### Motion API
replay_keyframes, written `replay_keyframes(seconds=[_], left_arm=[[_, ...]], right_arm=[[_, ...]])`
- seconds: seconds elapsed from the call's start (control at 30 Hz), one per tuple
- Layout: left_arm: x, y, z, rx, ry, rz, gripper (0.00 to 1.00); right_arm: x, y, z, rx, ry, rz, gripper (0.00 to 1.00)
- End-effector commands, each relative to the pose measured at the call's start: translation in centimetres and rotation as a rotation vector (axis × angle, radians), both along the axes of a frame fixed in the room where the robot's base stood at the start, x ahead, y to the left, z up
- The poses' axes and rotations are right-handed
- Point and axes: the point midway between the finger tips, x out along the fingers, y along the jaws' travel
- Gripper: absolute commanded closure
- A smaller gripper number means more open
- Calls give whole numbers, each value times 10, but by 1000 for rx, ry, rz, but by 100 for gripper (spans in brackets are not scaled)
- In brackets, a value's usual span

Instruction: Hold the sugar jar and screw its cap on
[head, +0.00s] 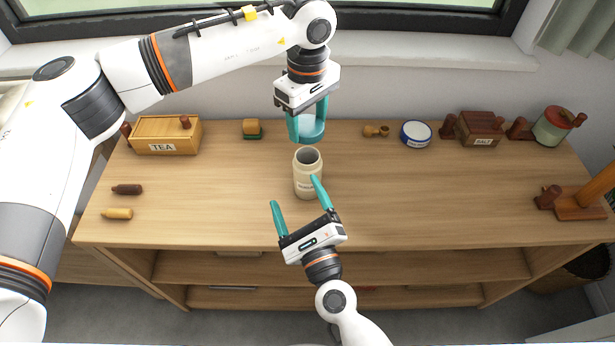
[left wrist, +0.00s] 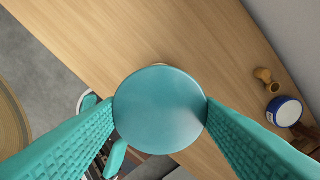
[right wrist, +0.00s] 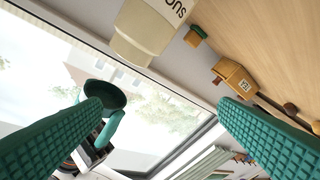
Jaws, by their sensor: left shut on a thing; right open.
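The cream sugar jar (head: 308,181) stands upright and open on the wooden counter; its label is partly hidden by a right finger. It also shows at the top of the right wrist view (right wrist: 148,28). My left gripper (head: 307,134) is shut on the round teal cap (left wrist: 160,110), holding it above and slightly behind the jar's mouth, apart from it. The cap's dark underside shows in the right wrist view (right wrist: 108,94). My right gripper (head: 294,193) is open and empty in front of the jar, its fingers spread; it does not grip the jar.
At the back right are a blue-and-white round tin (head: 416,134), a SALT box (head: 480,129) and a green-cream canister (head: 553,126). The counter around the jar is clear.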

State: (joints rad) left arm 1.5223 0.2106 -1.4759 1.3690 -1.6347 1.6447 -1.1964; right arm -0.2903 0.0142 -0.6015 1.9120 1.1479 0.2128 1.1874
Motion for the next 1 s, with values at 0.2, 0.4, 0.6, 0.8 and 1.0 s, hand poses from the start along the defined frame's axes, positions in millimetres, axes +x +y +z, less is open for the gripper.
replay_keyframes(seconds=[0.2,0.4,0.6,0.8,1.0], left_arm=[[0,0,0,0,0,0,63],[0,0,0,0,0,0,63],[0,0,0,0,0,0,63],[0,0,0,0,0,0,63],[0,0,0,0,0,0,63]], right_arm=[[12,-12,-32,445,188,-206,17],[12,-18,-48,589,253,-294,17],[11,-19,-49,598,257,-301,17],[13,-19,-49,597,255,-301,17],[36,-19,-48,595,252,-300,17]])
